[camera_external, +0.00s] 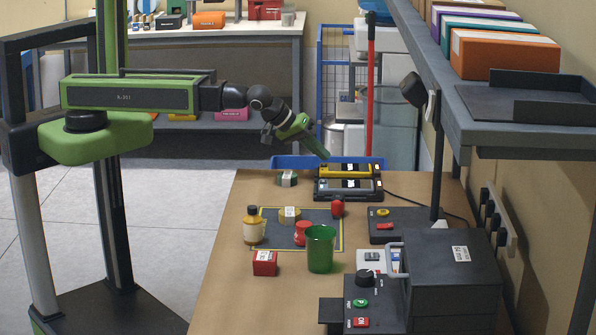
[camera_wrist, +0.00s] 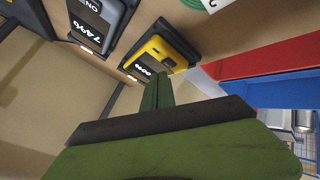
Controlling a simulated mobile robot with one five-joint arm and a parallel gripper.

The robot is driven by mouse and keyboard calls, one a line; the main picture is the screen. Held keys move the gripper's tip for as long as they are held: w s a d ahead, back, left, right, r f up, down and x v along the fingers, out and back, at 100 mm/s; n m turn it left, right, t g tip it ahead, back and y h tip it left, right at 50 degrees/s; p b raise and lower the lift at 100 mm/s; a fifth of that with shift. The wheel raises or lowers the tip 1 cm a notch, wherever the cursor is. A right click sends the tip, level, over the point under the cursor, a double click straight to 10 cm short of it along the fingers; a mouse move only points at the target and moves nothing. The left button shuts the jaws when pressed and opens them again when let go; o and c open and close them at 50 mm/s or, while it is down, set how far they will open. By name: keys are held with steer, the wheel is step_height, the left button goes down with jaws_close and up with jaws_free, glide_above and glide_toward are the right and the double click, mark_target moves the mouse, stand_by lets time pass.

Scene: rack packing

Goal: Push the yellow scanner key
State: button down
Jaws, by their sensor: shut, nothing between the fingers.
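A yellow round key (camera_external: 382,212) sits on a low black box (camera_external: 383,229) at the right side of the workbench. A dark post rises beside that box to a black scanner head (camera_external: 413,88). The yellow key is not visible in the wrist view. My gripper (camera_external: 324,155) is shut and empty, pointing down to the right at the bench's far end. It is up and left of the key, clearly apart from it. In the wrist view, my shut gripper (camera_wrist: 157,78) appears just below a yellow handheld device (camera_wrist: 158,54); I cannot tell the gap.
The yellow device (camera_external: 345,170) and a grey one (camera_external: 347,186) lie in dark cradles. A black machine (camera_external: 453,275) fills the right front. A shelf (camera_external: 455,110) overhangs the right side.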

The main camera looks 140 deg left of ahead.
step_height(320, 180, up, 6)
steer(key=p, duration=0.6)
